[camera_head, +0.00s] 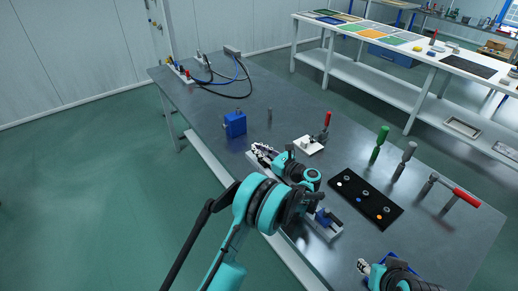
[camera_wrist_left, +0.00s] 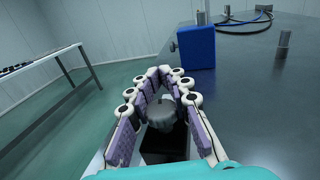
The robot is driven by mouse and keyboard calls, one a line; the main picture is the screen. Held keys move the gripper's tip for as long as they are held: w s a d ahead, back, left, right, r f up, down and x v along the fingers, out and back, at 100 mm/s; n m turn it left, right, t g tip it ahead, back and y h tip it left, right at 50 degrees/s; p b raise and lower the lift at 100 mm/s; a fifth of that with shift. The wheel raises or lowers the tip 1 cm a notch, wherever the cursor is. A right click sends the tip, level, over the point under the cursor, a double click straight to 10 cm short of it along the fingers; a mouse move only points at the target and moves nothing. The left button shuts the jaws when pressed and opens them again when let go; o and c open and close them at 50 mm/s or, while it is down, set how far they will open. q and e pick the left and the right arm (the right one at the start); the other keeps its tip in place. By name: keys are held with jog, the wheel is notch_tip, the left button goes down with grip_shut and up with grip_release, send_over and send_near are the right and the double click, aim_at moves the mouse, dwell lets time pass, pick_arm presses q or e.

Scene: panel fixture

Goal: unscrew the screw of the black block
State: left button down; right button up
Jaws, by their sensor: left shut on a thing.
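The black block (camera_wrist_left: 165,145) shows in the left wrist view, low between the fingers of my left gripper (camera_wrist_left: 165,75). A grey round-headed screw (camera_wrist_left: 160,114) stands on top of it. The fingers reach around the screw from both sides and close on it. In the head view my left gripper (camera_head: 262,153) is over the far end of a pale metal rail (camera_head: 322,228) at the table's near edge, and hides the block and screw. My right gripper (camera_head: 364,267) is at the bottom right, apart from these things; its finger gap is unclear.
A blue block (camera_head: 235,124) stands beyond the left gripper, with a small metal post (camera_head: 269,115) to its right. A black panel (camera_head: 366,198), a red-handled clamp (camera_head: 320,135), a green-handled tool (camera_head: 379,145) and a red-handled tool (camera_head: 458,196) occupy the right side.

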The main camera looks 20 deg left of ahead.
pick_arm(q)
jog(key=shift+g, duration=0.3)
jog(key=c, duration=1.4)
grip_release()
jog(key=shift+r, duration=0.1)
notch_tip(320, 180, up, 10)
jog(key=shift+a, duration=0.1)
